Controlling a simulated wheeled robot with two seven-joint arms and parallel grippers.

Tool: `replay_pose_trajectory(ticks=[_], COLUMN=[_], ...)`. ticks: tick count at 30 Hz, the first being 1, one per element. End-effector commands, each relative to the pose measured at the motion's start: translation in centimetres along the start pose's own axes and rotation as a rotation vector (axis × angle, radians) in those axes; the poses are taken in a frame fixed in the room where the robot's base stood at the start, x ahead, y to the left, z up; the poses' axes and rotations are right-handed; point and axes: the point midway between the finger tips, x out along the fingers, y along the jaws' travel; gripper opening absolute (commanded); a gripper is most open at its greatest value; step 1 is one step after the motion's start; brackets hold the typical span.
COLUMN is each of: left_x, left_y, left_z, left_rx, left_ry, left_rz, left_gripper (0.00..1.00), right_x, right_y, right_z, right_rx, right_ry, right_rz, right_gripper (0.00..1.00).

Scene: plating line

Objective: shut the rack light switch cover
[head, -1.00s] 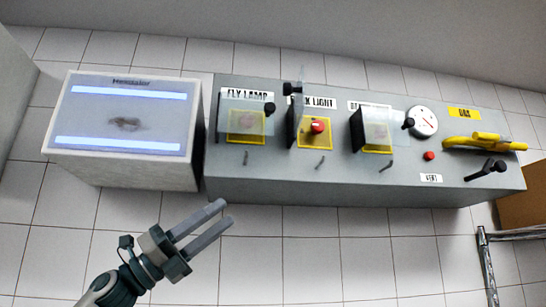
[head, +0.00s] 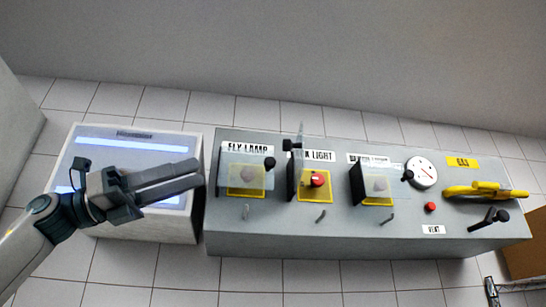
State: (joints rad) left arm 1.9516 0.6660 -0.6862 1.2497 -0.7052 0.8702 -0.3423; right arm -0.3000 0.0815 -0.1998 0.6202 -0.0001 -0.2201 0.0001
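The rack light switch cover (head: 293,174) is a clear flap standing up on edge, open, at the left side of its yellow-backed switch. The red button (head: 317,180) under it is exposed. The label above reads "K LIGHT", its start hidden by the raised cover. My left gripper (head: 201,174) is over the white box, left of the console and well apart from the cover. Its two fingers lie side by side, pointing right, and look shut with nothing between them. My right gripper is not in view.
The fly lamp cover (head: 246,178) stands between my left gripper and the rack light switch. Another clear cover (head: 373,184), a gauge (head: 422,172) and a yellow gas handle (head: 484,191) sit to the right on the grey console (head: 290,231). The white box (head: 150,228) is at left.

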Motion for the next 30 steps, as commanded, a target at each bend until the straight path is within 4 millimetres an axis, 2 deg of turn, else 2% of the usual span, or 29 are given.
replay_pose_trajectory(ticks=[5, 11, 30], left_x=[0.5, 2.5, 13.6], left_y=[0.0, 0.0, 0.0], left_z=[0.1, 0.2, 0.4], left_rx=[-0.001, -0.001, -0.001], left_ry=[0.0, 0.001, 0.001], left_rz=[-0.001, -0.002, -0.002], left_gripper=[0.37, 0.37, 0.37], right_x=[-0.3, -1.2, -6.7], right_y=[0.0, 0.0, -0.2], right_z=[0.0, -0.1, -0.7], right_rx=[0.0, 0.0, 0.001], right_ry=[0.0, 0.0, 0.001], right_rz=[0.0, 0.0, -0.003], right_gripper=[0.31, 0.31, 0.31])
